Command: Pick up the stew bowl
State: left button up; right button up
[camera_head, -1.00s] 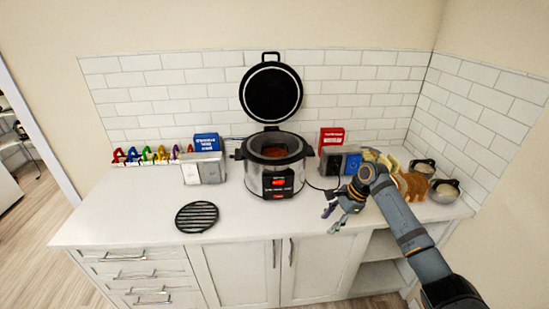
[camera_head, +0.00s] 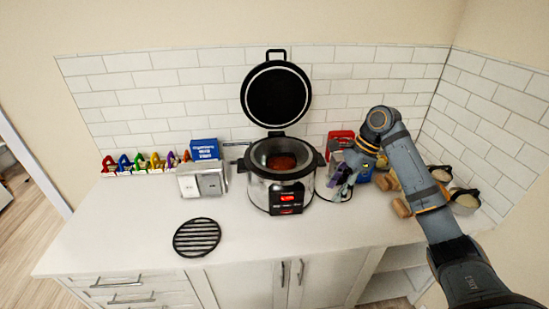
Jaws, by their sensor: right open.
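A silver and black cooker (camera_head: 262,196) stands on the counter with its black lid (camera_head: 275,96) raised upright behind it. Inside its open top is reddish-brown stew (camera_head: 281,162); I cannot tell whether a separate bowl holds it. My right gripper (camera_head: 342,183) is open and just right of the cooker, close to its right handle, with its fingers pointing down and left. I cannot tell whether it touches the cooker. Two bowls with dark rims and pale contents, one of them a grey bowl (camera_head: 464,203), stand at the right, partly behind my arm. My left gripper is not in view.
A round black trivet (camera_head: 197,237) lies at the front left. A red box (camera_head: 340,139) is behind my gripper.

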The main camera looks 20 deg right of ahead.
aim_at(280, 160)
jog(key=i, duration=1.05)
